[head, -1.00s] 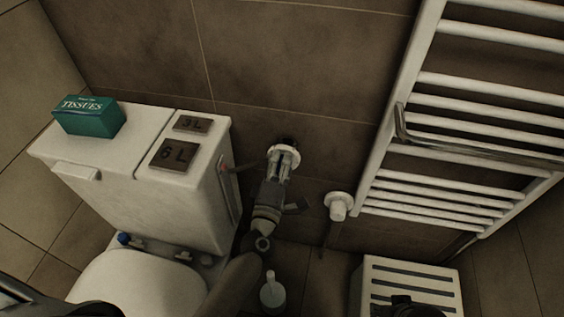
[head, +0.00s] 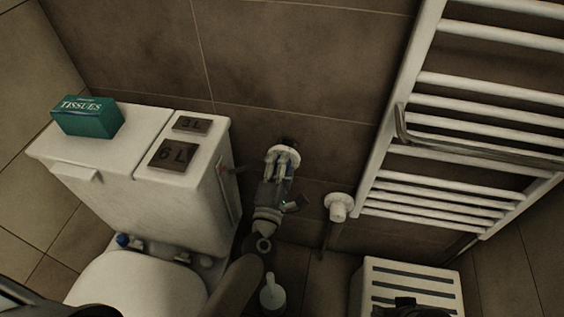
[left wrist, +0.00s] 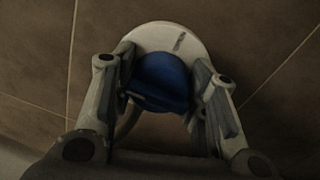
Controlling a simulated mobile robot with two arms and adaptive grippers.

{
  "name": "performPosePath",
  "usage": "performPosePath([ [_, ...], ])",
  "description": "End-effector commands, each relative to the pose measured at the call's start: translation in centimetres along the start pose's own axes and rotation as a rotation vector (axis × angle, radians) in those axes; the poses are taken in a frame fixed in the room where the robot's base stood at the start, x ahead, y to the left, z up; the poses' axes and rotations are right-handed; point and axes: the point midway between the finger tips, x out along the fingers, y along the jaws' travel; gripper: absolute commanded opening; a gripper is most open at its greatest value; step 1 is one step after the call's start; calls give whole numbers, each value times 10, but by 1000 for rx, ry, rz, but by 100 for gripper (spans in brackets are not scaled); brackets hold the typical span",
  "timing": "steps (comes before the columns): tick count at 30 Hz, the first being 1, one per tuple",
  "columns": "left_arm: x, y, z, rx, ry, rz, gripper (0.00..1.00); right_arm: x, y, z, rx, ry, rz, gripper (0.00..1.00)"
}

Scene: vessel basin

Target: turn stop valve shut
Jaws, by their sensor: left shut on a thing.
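The stop valve has a white round plate (left wrist: 165,37) on the brown tiled wall and a blue handle (left wrist: 160,80) in front of it. In the left wrist view the handle sits between the two fingers of my left gripper (left wrist: 162,95), which is shut on it. In the head view my left gripper (head: 281,163) reaches up to the wall, right of the toilet cistern, and covers most of the valve; the white plate's edge (head: 290,152) shows around the fingertips.
The white cistern (head: 110,188) with a green tissue box (head: 88,117) stands left of the gripper. A white radiator valve (head: 339,206) and towel radiator (head: 470,150) are on the right. A slatted white box (head: 412,275) and a small white bottle (head: 272,293) are below.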

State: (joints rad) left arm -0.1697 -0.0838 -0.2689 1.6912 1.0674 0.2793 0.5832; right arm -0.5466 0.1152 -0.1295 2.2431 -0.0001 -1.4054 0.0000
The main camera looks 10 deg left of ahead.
Motion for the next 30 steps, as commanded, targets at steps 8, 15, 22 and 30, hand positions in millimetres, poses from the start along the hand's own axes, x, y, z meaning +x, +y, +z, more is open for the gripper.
performPosePath([
  [8, 0, -1, -1, 1, 1, -1, 63, 0, 0, -2, 0, 4, 1, 40],
  [15, -1, 0, 0, 1, 1, -1, 63, 1, 0, -2, -3, 2, 0, 40],
  [22, -24, -2, -1, 2, 1, -3, 63, 1, 0, -1, -2, 1, 0, 40],
  [30, -80, -2, -1, 3, 0, -5, 63, 1, 0, -1, -1, 1, 0, 40],
])
